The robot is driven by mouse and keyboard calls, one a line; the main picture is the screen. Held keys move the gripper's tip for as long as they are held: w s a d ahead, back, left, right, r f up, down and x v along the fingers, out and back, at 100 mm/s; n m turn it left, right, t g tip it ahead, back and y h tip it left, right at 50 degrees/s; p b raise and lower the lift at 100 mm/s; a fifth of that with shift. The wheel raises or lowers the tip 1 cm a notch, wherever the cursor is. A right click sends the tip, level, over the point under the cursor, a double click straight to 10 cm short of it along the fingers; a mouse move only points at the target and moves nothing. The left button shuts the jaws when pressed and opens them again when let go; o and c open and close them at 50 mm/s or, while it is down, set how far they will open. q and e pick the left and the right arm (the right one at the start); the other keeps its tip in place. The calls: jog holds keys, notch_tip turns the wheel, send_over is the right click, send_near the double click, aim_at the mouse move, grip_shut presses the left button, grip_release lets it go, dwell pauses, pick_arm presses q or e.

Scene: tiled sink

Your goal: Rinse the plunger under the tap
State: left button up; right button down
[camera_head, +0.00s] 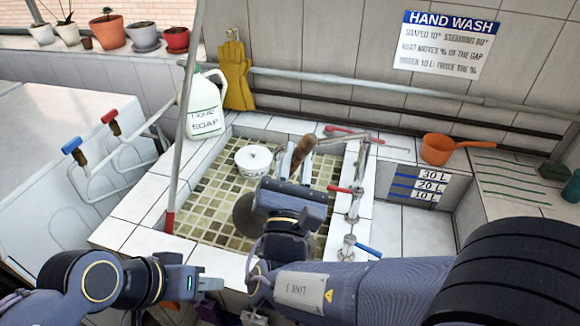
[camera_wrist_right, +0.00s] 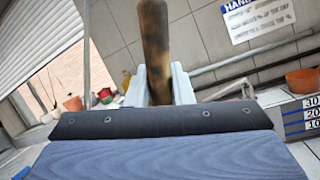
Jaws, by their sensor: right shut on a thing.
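My right gripper (camera_head: 297,163) is shut on the wooden handle of the plunger (camera_head: 304,149), over the tiled sink (camera_head: 205,205). The handle also rises between the pale fingers in the right wrist view (camera_wrist_right: 155,45). A dark round part, apparently the plunger's cup, shows left of my right wrist, low over the sink floor; my wrist hides part of it. The tap (camera_head: 356,180), metal pipework with red and blue levers, stands along the sink's right edge, right of my right gripper. My left gripper (camera_head: 212,284) is in front of the sink's near rim, with nothing visible in it; its jaw gap is unclear.
A soap jug (camera_head: 205,105) stands at the back left corner. A grey pole (camera_head: 186,110) rises at the left rim. An orange pan (camera_head: 438,148) sits on the right ledge; a marked basin (camera_head: 405,228) lies right of the tap.

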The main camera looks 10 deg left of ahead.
jog(key=w, duration=0.2)
jog(key=shift+w+d+f+b, duration=0.25)
jog(key=shift+w+f+b, duration=0.05)
jog(key=shift+w+f, duration=0.05)
jog(key=shift+w+d+f+b, duration=0.15)
jog(key=shift+w+b, duration=0.1)
jog(key=shift+w, duration=0.5)
jog(key=shift+w+d+f+b, duration=0.1)
jog(key=shift+w+d+b, duration=0.1)
jog(key=shift+w, duration=0.5)
jog(key=shift+s+d, duration=0.1)
jog(key=shift+d, duration=0.45)
jog(key=shift+a+b, duration=0.2)
jog(key=shift+b, duration=0.1)
jog(key=shift+a+r, duration=0.1)
jog(key=shift+a, duration=0.3)
jog(key=shift+d, duration=0.1)
